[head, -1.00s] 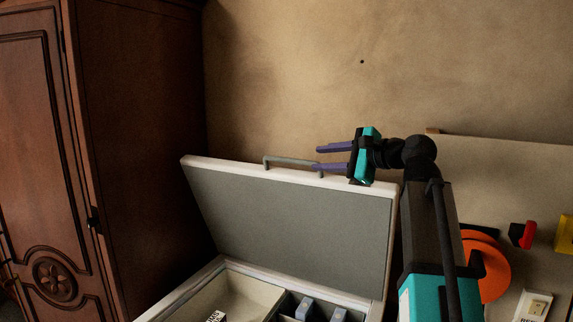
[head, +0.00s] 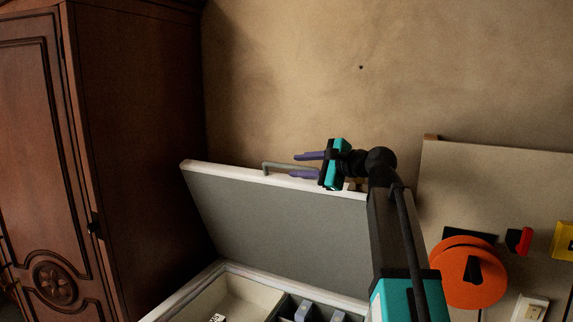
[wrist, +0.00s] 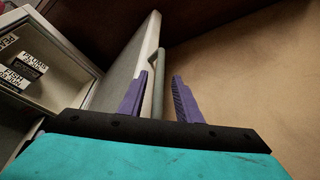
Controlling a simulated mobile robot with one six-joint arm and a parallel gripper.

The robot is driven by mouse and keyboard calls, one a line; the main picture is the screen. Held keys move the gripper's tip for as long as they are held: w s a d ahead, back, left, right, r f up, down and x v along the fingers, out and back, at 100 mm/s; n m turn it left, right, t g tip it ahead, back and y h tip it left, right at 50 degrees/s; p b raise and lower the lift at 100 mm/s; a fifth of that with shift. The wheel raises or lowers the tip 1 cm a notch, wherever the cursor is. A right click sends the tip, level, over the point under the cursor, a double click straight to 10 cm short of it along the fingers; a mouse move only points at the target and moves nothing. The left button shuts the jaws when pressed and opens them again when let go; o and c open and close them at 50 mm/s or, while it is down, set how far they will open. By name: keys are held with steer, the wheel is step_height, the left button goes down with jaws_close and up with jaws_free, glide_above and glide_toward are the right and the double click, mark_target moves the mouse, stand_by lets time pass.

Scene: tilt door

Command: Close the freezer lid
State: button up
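The freezer lid (head: 270,220) stands open, tilted up, with a grey inner panel and white rim. Its grey bar handle (head: 277,165) is on the top edge; the handle's right part is hidden behind my gripper. My gripper (head: 292,165) is at the lid's top edge with its purple fingers apart, pointing left. In the wrist view, the handle (wrist: 158,85) shows between the open fingers (wrist: 160,76), nearer the left one. I cannot tell whether a finger touches it. The open freezer box (head: 225,295) is below the lid.
A dark wooden wardrobe (head: 135,150) stands close on the left. A plain wall (head: 400,60) is behind the lid. On the right a pale panel (head: 500,190) carries an orange round part (head: 460,285) and a red switch (head: 525,240). Labelled bins (wrist: 30,65) are inside the freezer.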

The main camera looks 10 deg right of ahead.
mark_target(291, 166)
steer(key=shift+p+x, duration=0.7)
steer(key=shift+x, duration=2.2)
jaws_close()
